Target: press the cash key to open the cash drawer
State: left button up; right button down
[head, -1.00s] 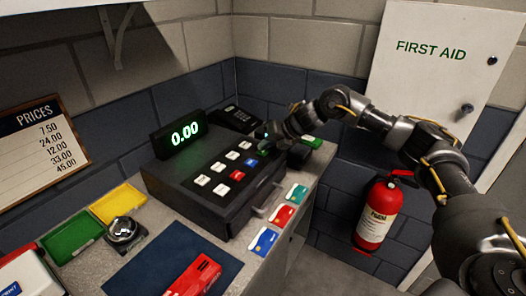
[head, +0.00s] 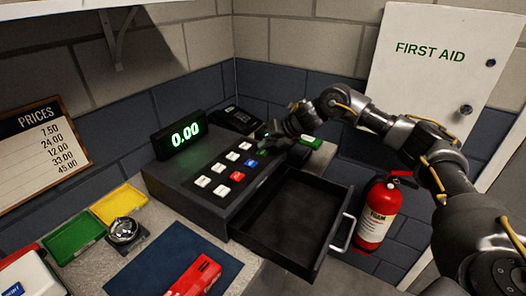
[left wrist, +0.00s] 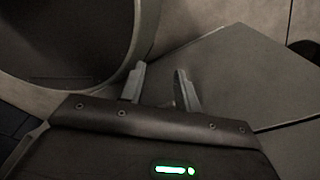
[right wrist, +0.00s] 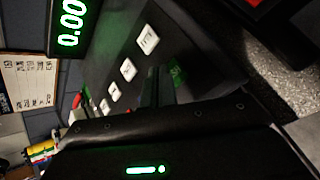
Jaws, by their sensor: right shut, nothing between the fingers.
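The cash register (head: 185,185) stands on the counter with its drawer (head: 290,215) slid out, dark and empty inside. Its display (head: 184,136) reads 0.00. White keys, a red key (head: 237,176) and a blue key (head: 250,163) show on its top. My right gripper (head: 266,134) is shut and empty, low over the far right end of the keys. In the right wrist view its fingertips (right wrist: 158,82) are beside a green key (right wrist: 176,73); I cannot tell whether they touch it. My left gripper (left wrist: 160,85) is open and empty, away from the register.
A card terminal (head: 235,118) stands behind the register.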

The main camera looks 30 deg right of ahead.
aim_at(266, 153)
jog(key=shift+r+p, duration=2.3)
jog(key=shift+r, duration=0.7)
